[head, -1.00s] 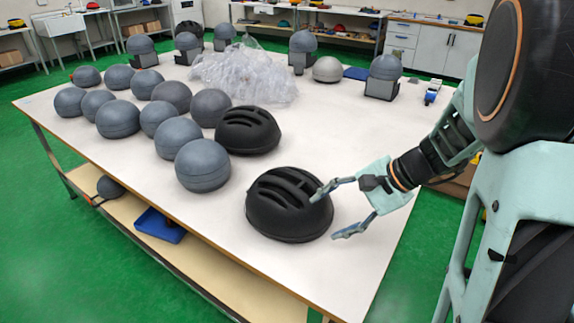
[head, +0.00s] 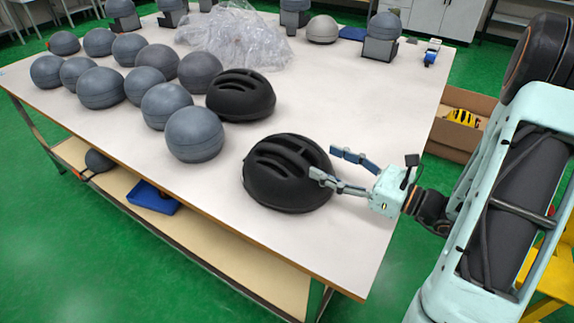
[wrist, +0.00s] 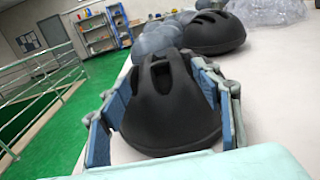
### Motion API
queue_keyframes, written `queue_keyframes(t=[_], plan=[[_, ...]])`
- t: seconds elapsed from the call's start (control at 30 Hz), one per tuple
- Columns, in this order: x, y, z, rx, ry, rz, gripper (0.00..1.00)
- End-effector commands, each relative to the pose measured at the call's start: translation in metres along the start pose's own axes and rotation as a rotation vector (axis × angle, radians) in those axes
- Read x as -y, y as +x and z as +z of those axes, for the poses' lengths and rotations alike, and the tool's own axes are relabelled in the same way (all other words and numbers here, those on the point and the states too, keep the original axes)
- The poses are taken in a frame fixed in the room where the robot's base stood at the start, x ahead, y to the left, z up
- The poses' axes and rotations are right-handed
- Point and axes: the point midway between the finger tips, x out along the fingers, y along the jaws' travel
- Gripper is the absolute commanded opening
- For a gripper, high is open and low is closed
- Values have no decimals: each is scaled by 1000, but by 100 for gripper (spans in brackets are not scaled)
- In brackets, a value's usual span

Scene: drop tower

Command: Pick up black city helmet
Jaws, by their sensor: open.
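A black vented helmet (head: 287,173) sits on the white table near its front right edge. A second black helmet (head: 240,95) sits behind it. My gripper (head: 330,163) is open at the right side of the nearer helmet. In the wrist view the nearer helmet (wrist: 170,105) stands between the open fingers (wrist: 170,100), one on each side. I cannot tell whether either finger touches it. The second helmet (wrist: 213,33) shows behind it in the wrist view.
Several grey round headforms (head: 195,134) stand close together left of the helmets. A heap of clear plastic (head: 240,40) lies farther back. The white table top (head: 370,110) is bare to the right. A cardboard box (head: 455,137) stands beyond the table's right edge.

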Motion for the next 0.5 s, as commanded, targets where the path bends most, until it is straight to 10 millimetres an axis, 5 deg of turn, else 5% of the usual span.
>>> queue_keyframes(t=[0.5], plan=[[-2, 64, -1, -1, -2, 6, 58]])
